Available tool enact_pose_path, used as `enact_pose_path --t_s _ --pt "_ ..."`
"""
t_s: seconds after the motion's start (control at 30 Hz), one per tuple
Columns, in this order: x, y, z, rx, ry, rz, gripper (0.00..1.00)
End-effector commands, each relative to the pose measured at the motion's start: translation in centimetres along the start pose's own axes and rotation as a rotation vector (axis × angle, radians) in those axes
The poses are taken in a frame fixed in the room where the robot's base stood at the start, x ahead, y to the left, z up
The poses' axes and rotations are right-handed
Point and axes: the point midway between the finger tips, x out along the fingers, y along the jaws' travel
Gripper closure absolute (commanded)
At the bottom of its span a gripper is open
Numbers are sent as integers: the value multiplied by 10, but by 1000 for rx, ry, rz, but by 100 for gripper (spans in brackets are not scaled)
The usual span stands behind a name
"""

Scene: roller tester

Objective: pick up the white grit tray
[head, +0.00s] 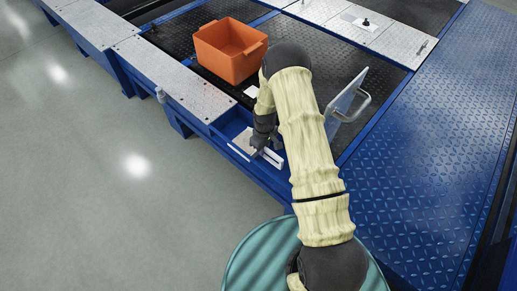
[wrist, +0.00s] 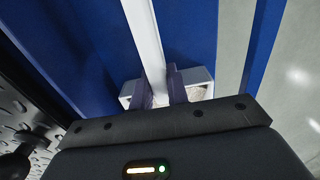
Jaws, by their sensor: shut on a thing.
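The white grit tray (head: 272,158) is at the front end of the blue frame in the head view, mostly behind my gripper. My gripper (head: 259,151) points down at it and is shut on it. In the wrist view, the two dark fingers (wrist: 161,88) stand close together, with white tray parts (wrist: 198,76) showing on both sides of them. Speckled grit shows at the right part. The rest of the tray is hidden by the gripper body, and I cannot tell whether it is clear of the surface below.
An orange bin (head: 228,66) stands on the black tread plate behind my gripper. A tilted panel with a grey handle (head: 350,100) is right of my arm. Blue tread decking (head: 430,150) lies at right. Open grey floor (head: 90,180) is at left.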

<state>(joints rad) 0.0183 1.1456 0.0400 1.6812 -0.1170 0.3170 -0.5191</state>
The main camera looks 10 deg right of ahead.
Motion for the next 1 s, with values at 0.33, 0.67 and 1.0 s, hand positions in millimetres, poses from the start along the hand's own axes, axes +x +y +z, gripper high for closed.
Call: enact_pose_path --t_s 0.33,0.67,1.0 --pt "-3 0 0 0 1 1 100" --pt "-20 0 0 0 1 1 100" --pt "-55 0 0 0 1 1 100"
